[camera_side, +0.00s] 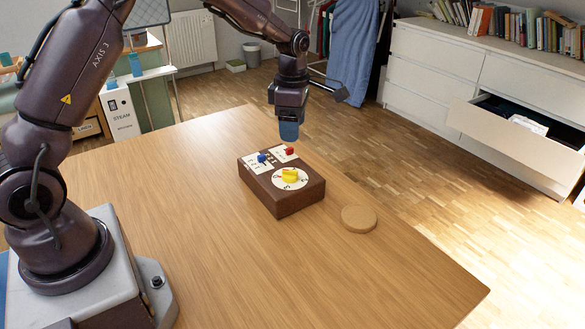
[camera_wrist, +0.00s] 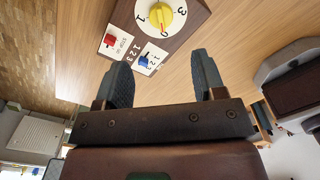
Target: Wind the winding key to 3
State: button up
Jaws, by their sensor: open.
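The winding key (camera_side: 290,174) is a yellow knob on a round white dial, set on top of a dark brown box (camera_side: 295,203). In the wrist view the yellow key (camera_wrist: 158,13) is at the top, its red mark pointing toward the 0; the digits 1 and 3 also show, and the dial is partly cut off. My gripper (camera_side: 289,131) points down above the far side of the box, apart from the key. In the wrist view my gripper (camera_wrist: 160,66) is open, with nothing between its fingers.
A round cork-coloured disc (camera_side: 359,219) lies to the right of the box. The wooden table (camera_side: 200,220) is otherwise clear around the box.

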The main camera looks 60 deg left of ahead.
aim_at(292, 171)
notch_tip(292, 171, down, 12)
jog(key=shift+r, duration=0.1)
dwell(0.4)
jog(key=c, duration=0.9)
